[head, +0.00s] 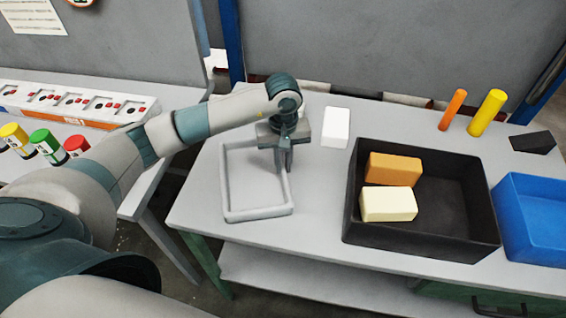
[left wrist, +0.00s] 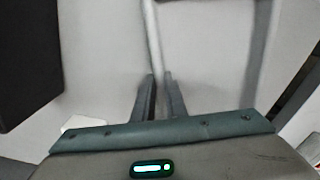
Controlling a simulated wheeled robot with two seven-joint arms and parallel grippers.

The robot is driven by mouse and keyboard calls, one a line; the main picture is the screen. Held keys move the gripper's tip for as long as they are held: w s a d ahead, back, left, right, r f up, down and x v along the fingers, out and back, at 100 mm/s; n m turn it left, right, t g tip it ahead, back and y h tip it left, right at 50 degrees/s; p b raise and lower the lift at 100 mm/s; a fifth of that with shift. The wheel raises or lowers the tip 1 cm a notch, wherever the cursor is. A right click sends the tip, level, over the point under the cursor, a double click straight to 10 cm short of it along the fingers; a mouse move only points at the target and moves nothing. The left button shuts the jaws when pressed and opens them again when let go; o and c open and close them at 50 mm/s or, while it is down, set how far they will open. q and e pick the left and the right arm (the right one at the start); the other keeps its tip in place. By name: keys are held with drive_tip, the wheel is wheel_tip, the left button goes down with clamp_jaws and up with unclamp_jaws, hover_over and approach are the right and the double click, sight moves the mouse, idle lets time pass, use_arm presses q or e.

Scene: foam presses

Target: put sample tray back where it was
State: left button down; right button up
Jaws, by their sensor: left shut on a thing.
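The sample tray (head: 258,213) is a shallow, pale grey rectangular tray at the left end of the grey table. It looks empty and level, on or just above the tabletop; I cannot tell which. My left gripper (head: 283,168) points down at the tray's right wall and is shut on it. In the left wrist view the two fingers (left wrist: 160,92) sit close on either side of the thin tray wall (left wrist: 151,35). The gripper and wrist hide part of the tray's far right corner. My right gripper is not in view.
Right of the tray stands a black bin (head: 420,245) with an orange block (head: 394,168) and a cream block (head: 388,204). A white block (head: 336,127) lies behind. A blue bin (head: 530,215), orange and yellow cylinders (head: 487,112) and a dark wedge (head: 533,142) are farther right.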

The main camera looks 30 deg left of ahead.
use_arm(q)
drive_tip(key=c, duration=1.8)
unclamp_jaws()
drive_tip(key=shift+f, duration=0.1)
drive_tip(key=shift+r, duration=0.25)
drive_tip(key=shift+r, duration=0.3)
wheel_tip(320, 180, up, 11)
drive_tip(key=b, duration=0.5)
drive_tip(key=shift+r, duration=0.15)
